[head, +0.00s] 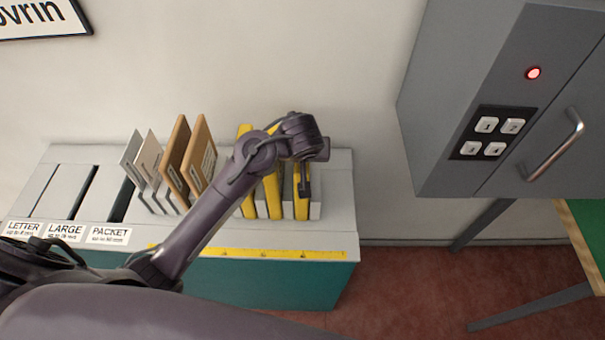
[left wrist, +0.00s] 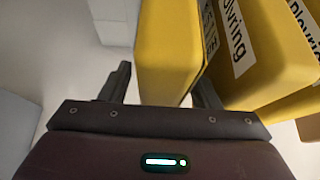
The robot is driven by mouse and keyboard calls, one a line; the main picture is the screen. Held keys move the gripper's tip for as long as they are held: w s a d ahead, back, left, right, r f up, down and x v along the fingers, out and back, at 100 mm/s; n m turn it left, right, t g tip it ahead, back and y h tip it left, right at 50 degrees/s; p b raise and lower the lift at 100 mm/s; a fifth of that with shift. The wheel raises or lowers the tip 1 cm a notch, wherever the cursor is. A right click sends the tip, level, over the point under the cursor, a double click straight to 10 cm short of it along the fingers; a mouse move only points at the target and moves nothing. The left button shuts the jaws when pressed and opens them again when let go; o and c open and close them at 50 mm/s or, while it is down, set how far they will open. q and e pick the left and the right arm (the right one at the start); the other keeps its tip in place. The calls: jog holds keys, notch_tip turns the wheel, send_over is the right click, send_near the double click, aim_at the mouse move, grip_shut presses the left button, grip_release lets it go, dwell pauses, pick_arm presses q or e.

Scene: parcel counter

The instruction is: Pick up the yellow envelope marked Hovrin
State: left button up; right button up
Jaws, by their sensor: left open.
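Several yellow envelopes stand upright in the rack, the left one (head: 248,205), the middle one (head: 273,197) and the right one (head: 301,207). My left gripper (head: 305,187) is over the right one. In the left wrist view my open gripper (left wrist: 164,78) has a yellow envelope (left wrist: 165,50) between its fingers, and its label shows only edge-on, unreadable. The neighbouring yellow envelope (left wrist: 275,75) has a label reading "ovring", its start cut off. Another yellow envelope behind it (left wrist: 304,8) reads roughly "lovri". My right gripper is not in view.
Grey and brown envelopes (head: 175,160) stand left of the yellow ones. The counter (head: 340,215) has slots marked LETTER, LARGE and PACKET. A wall sign (head: 40,18) shows "ovrin", cut off. A grey locker (head: 470,100) with a keypad and red light hangs at the right.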

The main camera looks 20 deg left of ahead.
pick_arm(q)
jog(key=shift+f, duration=0.25)
jog(key=shift+c, duration=0.2)
dwell(0.3)
grip_shut()
